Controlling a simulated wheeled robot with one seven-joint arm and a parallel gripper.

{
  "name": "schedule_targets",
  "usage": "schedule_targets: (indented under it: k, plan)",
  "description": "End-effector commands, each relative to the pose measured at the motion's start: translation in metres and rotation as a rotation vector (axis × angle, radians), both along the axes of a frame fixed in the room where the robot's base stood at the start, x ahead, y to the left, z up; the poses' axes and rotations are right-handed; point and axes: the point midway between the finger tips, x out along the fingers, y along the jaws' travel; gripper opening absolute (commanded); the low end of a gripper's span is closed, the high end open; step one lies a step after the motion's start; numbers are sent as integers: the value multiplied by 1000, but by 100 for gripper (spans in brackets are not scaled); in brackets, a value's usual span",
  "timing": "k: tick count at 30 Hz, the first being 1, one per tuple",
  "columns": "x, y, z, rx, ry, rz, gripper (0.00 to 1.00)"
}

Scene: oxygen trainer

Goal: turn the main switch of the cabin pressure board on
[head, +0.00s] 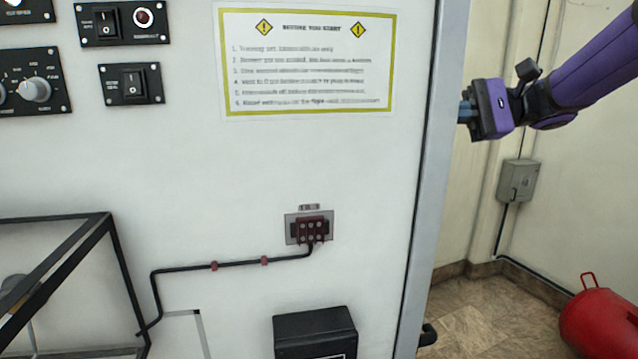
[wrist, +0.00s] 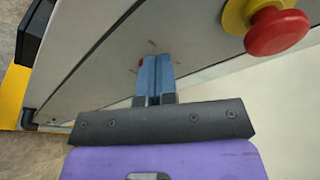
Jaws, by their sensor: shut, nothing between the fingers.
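The white board (head: 300,160) fills the left and middle of the head view. Two small black plates with rocker switches, an upper one with a lamp (head: 122,22) and a lower one (head: 133,84), sit at its top left. Their labels are too blurred to read, so I cannot tell which switch is the main one. My gripper (head: 463,111) is at the board's right edge, fingers pointing left, far from these switches. In the wrist view its blue fingers (wrist: 150,62) are shut and empty, over a pale panel. A small red spot shows beside the tips.
A red mushroom button on a yellow base (wrist: 276,30) is right of my fingers in the wrist view. A notice (head: 308,62), a terminal block (head: 310,230) and a black box (head: 315,333) are on the board.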

Motion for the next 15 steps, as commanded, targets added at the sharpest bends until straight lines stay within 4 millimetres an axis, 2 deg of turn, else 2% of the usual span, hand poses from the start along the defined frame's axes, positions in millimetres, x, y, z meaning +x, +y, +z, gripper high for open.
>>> schedule_targets:
  k: [9,15]
  plan:
    - [7,-33,0,0,0,-1,0]
    - [10,-48,0,-1,-1,-1,0]
